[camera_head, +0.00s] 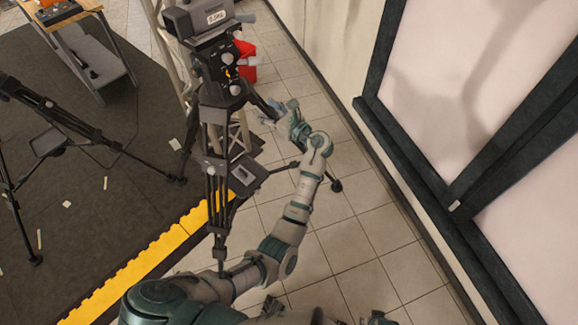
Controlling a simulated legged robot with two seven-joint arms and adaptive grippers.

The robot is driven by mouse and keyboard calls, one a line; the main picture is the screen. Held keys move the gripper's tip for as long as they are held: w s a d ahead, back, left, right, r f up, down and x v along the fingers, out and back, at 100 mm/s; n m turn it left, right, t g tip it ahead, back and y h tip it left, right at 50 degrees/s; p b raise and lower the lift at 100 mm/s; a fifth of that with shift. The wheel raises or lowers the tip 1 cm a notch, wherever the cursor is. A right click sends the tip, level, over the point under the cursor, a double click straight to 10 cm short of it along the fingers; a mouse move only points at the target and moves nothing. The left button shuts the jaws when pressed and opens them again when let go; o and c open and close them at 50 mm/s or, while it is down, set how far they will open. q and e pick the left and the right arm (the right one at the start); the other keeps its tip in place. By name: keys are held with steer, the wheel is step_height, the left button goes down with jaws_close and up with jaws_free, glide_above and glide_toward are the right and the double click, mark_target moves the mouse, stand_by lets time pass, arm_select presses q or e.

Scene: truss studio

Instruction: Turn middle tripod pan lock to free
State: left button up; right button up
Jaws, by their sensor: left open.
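A dark tripod (215,150) stands upright left of centre. Its head (215,70) carries a grey box-like camera (198,18) with a small label. Small pale knobs and an orange mark (228,73) show on the head's side; I cannot tell which knob is the pan lock or how it is set. My left gripper (276,110) is open and empty, just right of the tripod below its head. Its fingers point toward the tripod and look close; contact cannot be told. My right gripper is not in view.
Another tripod (60,120) stands at the left on the dark mat (75,215), which has a yellow edge (150,262). A red object (246,70) is behind the head. A cart (95,50) stands at the top left. Dark-framed panels line the right; tiles between are mostly clear.

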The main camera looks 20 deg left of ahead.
arm_select(q)
steer(key=p+v, duration=0.2)
steer(key=v, duration=0.4)
step_height(320, 180, down, 26)
steer(key=d+t+h+p, duration=0.1)
steer(key=d+t+h, duration=0.1)
steer(key=h, duration=0.5)
steer(key=shift+w+d, duration=0.2)
steer(key=shift+w, duration=0.2)
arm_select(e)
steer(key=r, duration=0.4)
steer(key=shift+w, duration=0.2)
